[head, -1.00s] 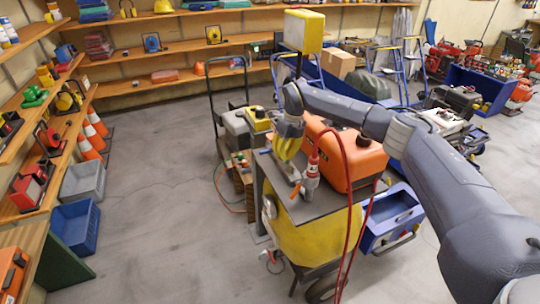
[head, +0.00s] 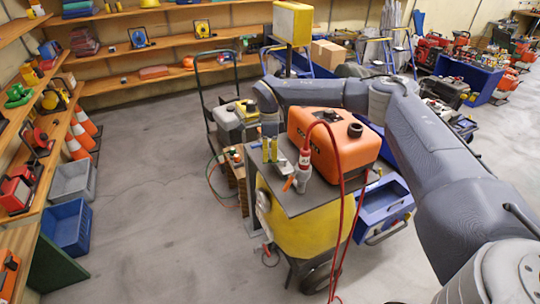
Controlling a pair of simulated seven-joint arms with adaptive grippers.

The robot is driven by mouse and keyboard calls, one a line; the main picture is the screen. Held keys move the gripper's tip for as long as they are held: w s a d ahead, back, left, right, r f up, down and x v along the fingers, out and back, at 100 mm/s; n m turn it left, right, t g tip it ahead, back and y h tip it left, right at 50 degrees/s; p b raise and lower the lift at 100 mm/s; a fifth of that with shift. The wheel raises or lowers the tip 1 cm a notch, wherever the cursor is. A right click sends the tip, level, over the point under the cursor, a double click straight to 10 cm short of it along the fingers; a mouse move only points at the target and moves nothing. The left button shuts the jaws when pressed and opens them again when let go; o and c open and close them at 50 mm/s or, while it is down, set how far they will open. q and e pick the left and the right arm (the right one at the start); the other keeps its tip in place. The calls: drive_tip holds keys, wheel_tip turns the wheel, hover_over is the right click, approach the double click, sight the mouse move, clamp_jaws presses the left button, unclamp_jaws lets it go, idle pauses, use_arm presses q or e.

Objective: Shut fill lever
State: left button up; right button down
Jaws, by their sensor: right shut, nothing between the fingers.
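The yellow aerator (head: 305,228) has a grey top plate (head: 318,196) carrying an orange-red tank (head: 335,142). At the plate's front left, a red and white valve fitting (head: 303,172) joins a red hose. A small orange lever (head: 288,184) sticks out at its lower left; I cannot tell whether this is the fill lever or how it is set. A small blue handle (head: 256,145) shows at the plate's back left. My right gripper (head: 270,158) is shut and empty, pointing down over the plate's left side, left of the fitting. Contact is unclear. My left gripper is out of view.
The red hose (head: 342,225) hangs in a loop in front of the aerator. A second cart with a grey machine (head: 230,122) stands close behind left. A blue bin (head: 383,205) is at the right. Floor at left is clear.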

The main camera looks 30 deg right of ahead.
drive_tip(key=shift+s+a+f+n+h, duration=0.15)
drive_tip(key=shift+s+n, duration=0.25)
drive_tip(key=shift+n, duration=0.35)
drive_tip(key=shift+s+n+h, duration=0.1)
drive_tip(key=shift+s+n, duration=0.3)
drive_tip(key=shift+n, duration=0.3)
drive_tip(key=shift+s+a+f+n+h, duration=0.15)
drive_tip(key=shift+s+n, duration=0.25)
drive_tip(key=shift+n, duration=0.35)
drive_tip(key=c, duration=1.4)
unclamp_jaws()
drive_tip(key=shift+r, duration=0.15)
drive_tip(key=shift+w, duration=0.1)
drive_tip(key=shift+r, duration=0.1)
wheel_tip(320, 180, up, 12)
drive_tip(key=w, duration=0.2)
drive_tip(key=shift+w, duration=0.15)
drive_tip(key=shift+a+f, duration=0.1)
drive_tip(key=shift+f, duration=0.1)
